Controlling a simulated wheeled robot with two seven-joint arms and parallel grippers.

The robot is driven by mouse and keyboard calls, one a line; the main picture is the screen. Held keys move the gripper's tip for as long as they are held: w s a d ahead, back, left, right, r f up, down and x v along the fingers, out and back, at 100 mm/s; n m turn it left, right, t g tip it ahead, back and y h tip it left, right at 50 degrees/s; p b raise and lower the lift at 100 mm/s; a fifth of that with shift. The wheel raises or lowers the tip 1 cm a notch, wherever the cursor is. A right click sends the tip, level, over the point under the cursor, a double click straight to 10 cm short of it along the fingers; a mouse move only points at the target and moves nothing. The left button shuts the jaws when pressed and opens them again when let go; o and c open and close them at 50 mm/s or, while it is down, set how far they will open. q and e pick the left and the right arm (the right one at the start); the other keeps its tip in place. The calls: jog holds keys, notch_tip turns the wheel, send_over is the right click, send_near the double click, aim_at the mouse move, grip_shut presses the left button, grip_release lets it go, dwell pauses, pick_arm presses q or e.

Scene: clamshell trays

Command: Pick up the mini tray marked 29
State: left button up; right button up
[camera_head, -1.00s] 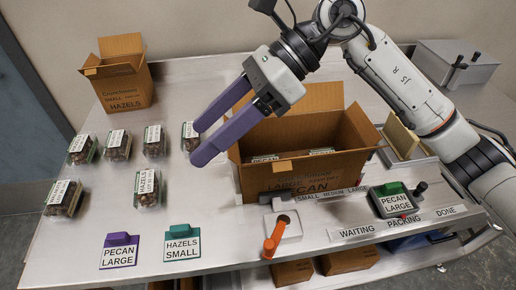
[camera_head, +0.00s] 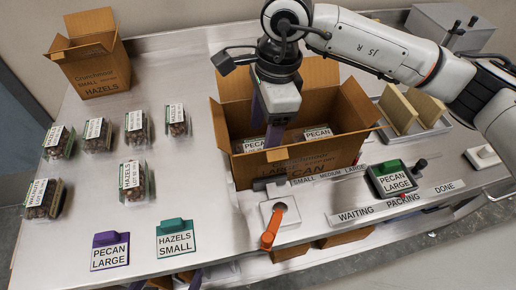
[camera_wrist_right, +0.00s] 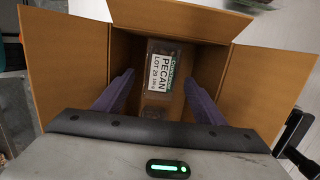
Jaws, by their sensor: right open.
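The mini tray marked PECAN LOT 29 (camera_wrist_right: 160,72) lies inside the cardboard PECAN box, its white and green label facing up in the right wrist view. My right gripper (camera_wrist_right: 160,80) is open, with its purple fingers reaching down into the box, one on each side of the tray and apart from it. In the head view, my right gripper (camera_head: 267,138) comes down into the open PECAN box (camera_head: 308,160). Two PECAN labels show inside the box there; their lot numbers are too small to read. My left gripper is not in view.
Box flaps (camera_wrist_right: 52,55) stand open around my right gripper. Several hazel trays (camera_head: 97,134) stand on the left of the steel table. A HAZELS box (camera_head: 95,65) is behind them. PECAN LARGE (camera_head: 110,252) and HAZELS SMALL (camera_head: 176,238) signs and an orange-handled device (camera_head: 272,228) are in front.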

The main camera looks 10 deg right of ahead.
aim_at(258, 145)
jog(key=f, duration=0.2)
jog(key=a+f, duration=0.1)
jog(key=f, duration=0.1)
jog(key=shift+w+f+p, duration=0.1)
jog(key=shift+f+p, duration=0.05)
jog(key=shift+p, duration=0.25)
jog(key=shift+c, duration=0.4)
jog(key=c, duration=1)
